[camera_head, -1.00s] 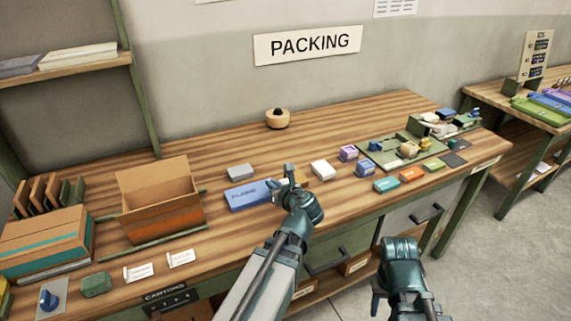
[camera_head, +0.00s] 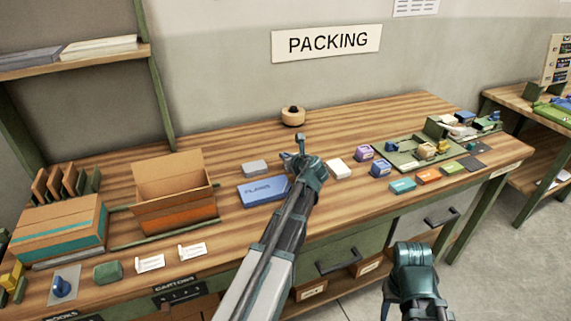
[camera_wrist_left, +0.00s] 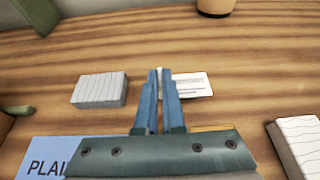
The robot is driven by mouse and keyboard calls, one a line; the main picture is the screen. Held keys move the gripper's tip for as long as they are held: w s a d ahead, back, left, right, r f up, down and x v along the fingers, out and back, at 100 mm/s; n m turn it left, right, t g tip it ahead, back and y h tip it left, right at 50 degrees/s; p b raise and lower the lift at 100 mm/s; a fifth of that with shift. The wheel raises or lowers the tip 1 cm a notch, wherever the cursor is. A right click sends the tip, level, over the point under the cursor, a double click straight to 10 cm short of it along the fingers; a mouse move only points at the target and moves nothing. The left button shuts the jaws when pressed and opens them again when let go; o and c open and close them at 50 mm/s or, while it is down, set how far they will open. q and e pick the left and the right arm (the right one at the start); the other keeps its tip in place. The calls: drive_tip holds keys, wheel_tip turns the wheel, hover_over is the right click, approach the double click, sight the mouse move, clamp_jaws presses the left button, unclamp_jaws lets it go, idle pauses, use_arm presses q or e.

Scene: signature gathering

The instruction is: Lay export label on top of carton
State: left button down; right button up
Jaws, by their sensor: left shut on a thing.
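My left gripper (camera_head: 300,150) is above the back half of the bench, behind a blue box (camera_head: 262,191). Its fingers (camera_wrist_left: 158,92) are shut, with a white label (camera_wrist_left: 192,86) bearing faint print at the fingertips, mostly to their right. The label cannot be made out in the head view. An open brown carton (camera_head: 175,203) with an orange band stands left of the gripper, flaps up. A closed carton (camera_head: 62,228) with a teal stripe stands further left. My right gripper (camera_head: 390,308) is low at the bottom edge; its jaws are not clear.
A grey block (camera_head: 255,168) and a white block (camera_head: 339,169) lie on either side of the left gripper. A round wooden item (camera_head: 293,116) stands at the back. Several small boxes and a green tray are at right.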

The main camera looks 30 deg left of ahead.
use_arm(q)
drive_tip(key=shift+w+a+f+b, duration=0.1)
drive_tip(key=shift+w+f+b, duration=0.1)
drive_tip(key=shift+f+b, duration=0.75)
drive_tip(key=shift+w+a+f+b, duration=0.1)
drive_tip(key=shift+w+f+b, duration=0.1)
drive_tip(key=shift+f+b, duration=0.65)
drive_tip(key=shift+f, duration=0.25)
drive_tip(key=c, duration=1)
unclamp_jaws()
drive_tip(key=shift+r, duration=0.1)
drive_tip(key=shift+r, duration=0.1)
